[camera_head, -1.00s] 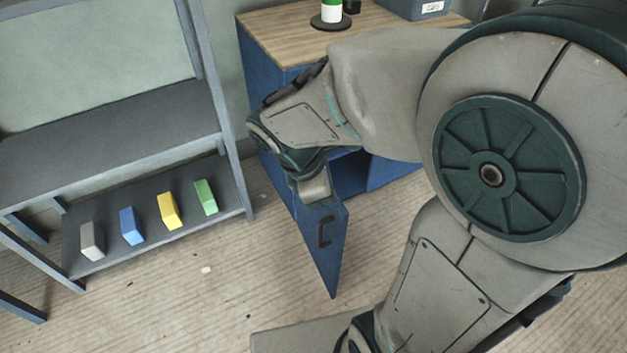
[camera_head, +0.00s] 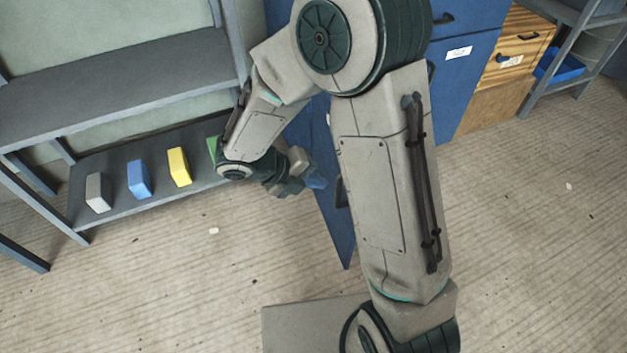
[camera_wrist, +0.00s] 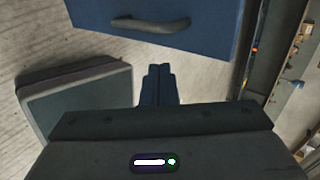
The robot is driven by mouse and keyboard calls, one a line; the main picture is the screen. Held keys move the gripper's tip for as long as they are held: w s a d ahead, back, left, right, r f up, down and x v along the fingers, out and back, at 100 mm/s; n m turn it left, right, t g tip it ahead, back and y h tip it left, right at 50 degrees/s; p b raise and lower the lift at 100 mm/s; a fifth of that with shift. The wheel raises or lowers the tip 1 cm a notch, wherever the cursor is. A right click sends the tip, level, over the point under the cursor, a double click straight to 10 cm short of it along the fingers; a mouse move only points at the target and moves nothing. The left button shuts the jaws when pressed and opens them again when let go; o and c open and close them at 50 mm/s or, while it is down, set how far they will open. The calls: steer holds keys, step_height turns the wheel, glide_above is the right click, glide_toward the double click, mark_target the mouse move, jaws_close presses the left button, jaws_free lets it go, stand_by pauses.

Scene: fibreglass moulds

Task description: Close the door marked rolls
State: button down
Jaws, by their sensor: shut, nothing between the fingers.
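A blue door (camera_head: 334,228) stands open in the head view, swung out from the blue cabinet (camera_head: 477,20). Its dark handle (camera_head: 341,190) shows beside my forearm. No word can be read on this door, and my arm covers much of it and its hinge side. My gripper (camera_head: 317,182) is shut and empty, at the left of the door. I cannot tell whether it touches the door. In the wrist view, my blue fingers (camera_wrist: 158,85) are together, below a blue panel (camera_wrist: 205,30) with a dark handle (camera_wrist: 150,23), apparently the door.
A grey shelf unit (camera_head: 130,75) stands at the left. Its lower board carries a grey block (camera_head: 97,193), a blue block (camera_head: 138,179), a yellow block (camera_head: 179,167) and a partly hidden green block (camera_head: 212,149). Wooden drawers (camera_head: 515,48) stand at the right. The floor (camera_head: 540,230) at the right is clear.

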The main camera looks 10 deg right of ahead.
steer(key=w+d+f+b, duration=0.1)
steer(key=d+f, duration=0.3)
steer(key=d, duration=0.4)
steer(key=shift+w+d+b, duration=0.15)
steer(key=shift+w+b, duration=0.05)
steer(key=shift+b, duration=0.6)
